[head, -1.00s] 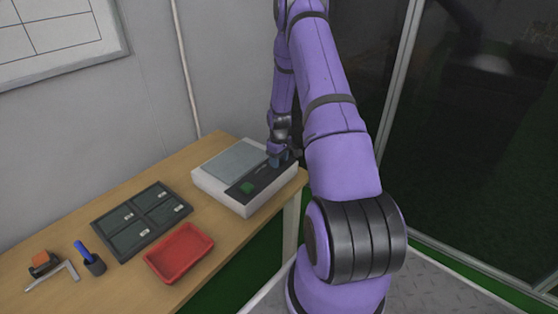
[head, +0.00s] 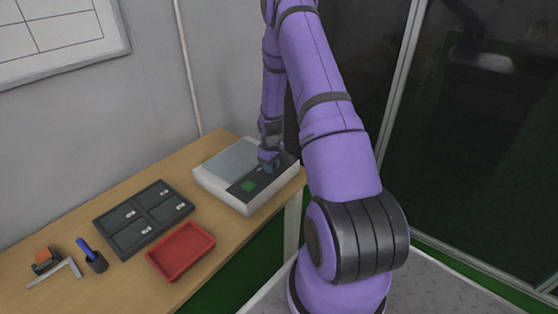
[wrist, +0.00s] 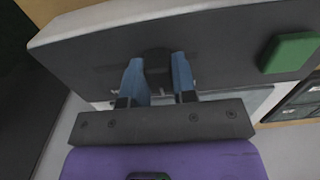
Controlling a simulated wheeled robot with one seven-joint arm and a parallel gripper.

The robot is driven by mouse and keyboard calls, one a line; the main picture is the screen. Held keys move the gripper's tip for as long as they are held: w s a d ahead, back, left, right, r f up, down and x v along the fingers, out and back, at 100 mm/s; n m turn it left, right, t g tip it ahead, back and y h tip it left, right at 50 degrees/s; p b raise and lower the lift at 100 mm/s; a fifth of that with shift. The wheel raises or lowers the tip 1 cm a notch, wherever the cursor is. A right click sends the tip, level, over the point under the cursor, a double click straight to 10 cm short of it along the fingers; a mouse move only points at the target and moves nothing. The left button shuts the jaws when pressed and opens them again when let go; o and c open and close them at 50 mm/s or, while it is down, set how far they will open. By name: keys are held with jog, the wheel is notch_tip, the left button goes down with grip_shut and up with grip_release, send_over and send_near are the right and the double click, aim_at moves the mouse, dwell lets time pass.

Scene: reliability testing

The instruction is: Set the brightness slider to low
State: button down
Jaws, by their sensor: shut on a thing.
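The white device (head: 236,207) with a grey panel stands at the right end of the wooden table. A dark strip (head: 233,188) along its front carries a green button (head: 248,186) at the left; the button also shows at the right of the wrist view (wrist: 290,52). My gripper (head: 268,168) is down on the strip, right of the button. In the wrist view, my blue fingers (wrist: 157,75) are shut on a dark slider knob (wrist: 158,60), one on each side. The slider's track and marks are mostly hidden by the fingers.
A dark tray with several compartments (head: 126,236) and a red tray (head: 176,262) lie left of the device.

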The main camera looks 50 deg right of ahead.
aim_at(267, 175)
jog(key=shift+s+a, duration=0.1)
jog(key=shift+a, duration=1.15)
jog(key=c, duration=0.9)
grip_release()
jog(key=shift+a, duration=0.15)
jog(key=shift+r, duration=0.35)
notch_tip(267, 175, up, 10)
jog(key=shift+r, duration=0.1)
